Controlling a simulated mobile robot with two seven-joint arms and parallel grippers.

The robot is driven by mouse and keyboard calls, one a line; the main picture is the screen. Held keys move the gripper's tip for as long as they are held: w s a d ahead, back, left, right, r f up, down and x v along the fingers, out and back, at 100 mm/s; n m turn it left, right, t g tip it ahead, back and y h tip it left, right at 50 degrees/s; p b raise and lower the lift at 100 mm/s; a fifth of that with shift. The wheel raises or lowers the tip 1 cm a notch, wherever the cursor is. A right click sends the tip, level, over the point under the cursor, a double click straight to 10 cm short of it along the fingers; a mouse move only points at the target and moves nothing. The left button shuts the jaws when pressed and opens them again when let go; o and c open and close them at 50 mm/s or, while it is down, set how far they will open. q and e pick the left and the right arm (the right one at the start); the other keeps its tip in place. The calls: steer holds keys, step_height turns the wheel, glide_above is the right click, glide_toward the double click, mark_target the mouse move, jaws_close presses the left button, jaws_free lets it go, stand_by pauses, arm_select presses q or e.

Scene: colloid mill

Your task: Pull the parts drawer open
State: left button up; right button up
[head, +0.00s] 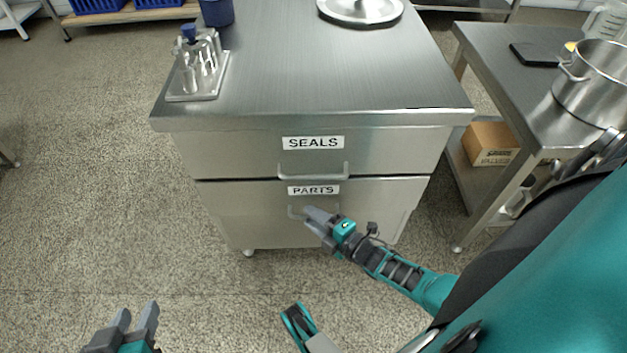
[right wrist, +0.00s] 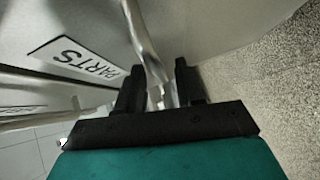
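The parts drawer (head: 245,215) is the lower drawer of the steel cabinet, with a "PARTS" label (head: 314,190) and a bar handle (head: 293,211). It looks shut or nearly so. My right gripper (head: 309,217) is at this handle and partly hides it. In the right wrist view the handle (right wrist: 143,45) runs down between the two dark fingers (right wrist: 160,88). The fingers stand apart on either side of it; firm contact is not clear. My left gripper (head: 137,316) is open and empty over the floor at the lower left.
The seals drawer (head: 230,155) with its own handle (head: 314,170) is directly above. A metal fixture (head: 198,65) stands on the cabinet top. A side table (head: 500,60) with a pot (head: 590,85) and a cardboard box (head: 490,143) is at the right. Floor before the cabinet is clear.

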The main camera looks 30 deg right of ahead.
jaws_close()
stand_by(0.5)
